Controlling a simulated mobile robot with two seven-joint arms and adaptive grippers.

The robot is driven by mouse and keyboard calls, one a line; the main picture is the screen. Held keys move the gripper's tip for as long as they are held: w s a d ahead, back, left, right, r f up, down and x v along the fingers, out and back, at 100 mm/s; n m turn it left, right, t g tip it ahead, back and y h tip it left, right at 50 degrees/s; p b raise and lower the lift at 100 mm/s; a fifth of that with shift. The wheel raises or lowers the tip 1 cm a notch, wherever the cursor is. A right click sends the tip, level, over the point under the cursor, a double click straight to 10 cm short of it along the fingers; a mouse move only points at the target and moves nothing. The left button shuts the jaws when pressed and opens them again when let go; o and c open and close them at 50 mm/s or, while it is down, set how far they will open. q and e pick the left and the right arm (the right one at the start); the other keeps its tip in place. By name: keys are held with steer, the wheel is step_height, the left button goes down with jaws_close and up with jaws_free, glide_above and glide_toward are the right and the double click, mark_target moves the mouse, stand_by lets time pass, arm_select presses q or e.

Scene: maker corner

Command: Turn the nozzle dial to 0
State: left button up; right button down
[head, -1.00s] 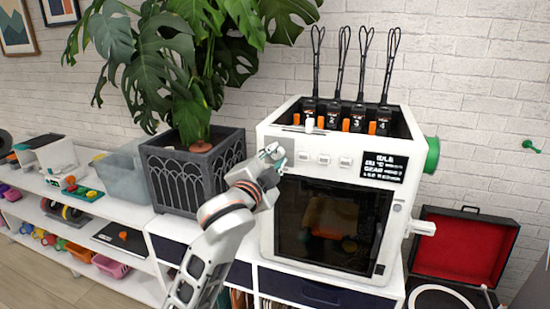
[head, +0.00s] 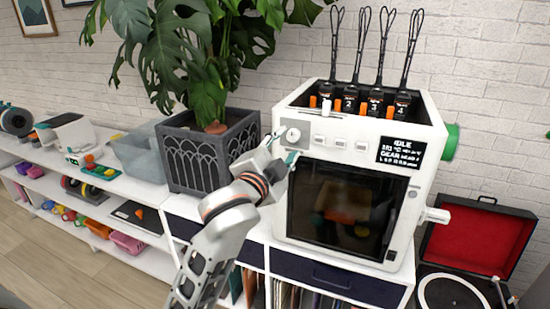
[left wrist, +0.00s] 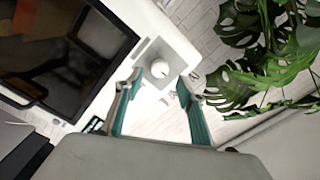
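The nozzle dial (head: 293,134) is a round white knob on a grey square plate at the top left of the white printer's front (head: 428,165). It also shows in the left wrist view (left wrist: 160,68), between and beyond the fingertips. I cannot read any number at the dial. My left gripper (head: 281,147) is open and empty just in front of the dial, its teal-lined fingers apart; it also shows in the left wrist view (left wrist: 160,82). The fingers do not appear to touch the dial. My right gripper is in neither view.
Three small buttons (head: 340,142) and a black screen (head: 400,152) reading IDLE are right of the dial. A dark planter (head: 210,160) with a large leafy plant stands close left of the printer. An open red-lined record player (head: 480,245) is at the right.

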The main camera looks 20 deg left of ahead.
arm_select(q)
steer(key=s, duration=0.8)
steer(key=shift+a, duration=0.15)
steer(key=s+f+n+g+h, duration=0.1)
steer(key=s+f+n+g, duration=0.1)
steer(key=f, duration=1.3)
steer(key=s+f+n+g, duration=0.2)
steer(key=f+g, duration=0.1)
steer(key=f, duration=1.3)
steer(key=s+a+f+n+g, duration=0.2)
steer(key=s+f+n, duration=0.2)
steer(key=s+f, duration=1.3)
step_height(320, 180, down, 3)
steer(key=shift+s+a+f+g, duration=0.15)
steer(key=shift+a+g, duration=0.1)
steer(key=shift+g, duration=0.05)
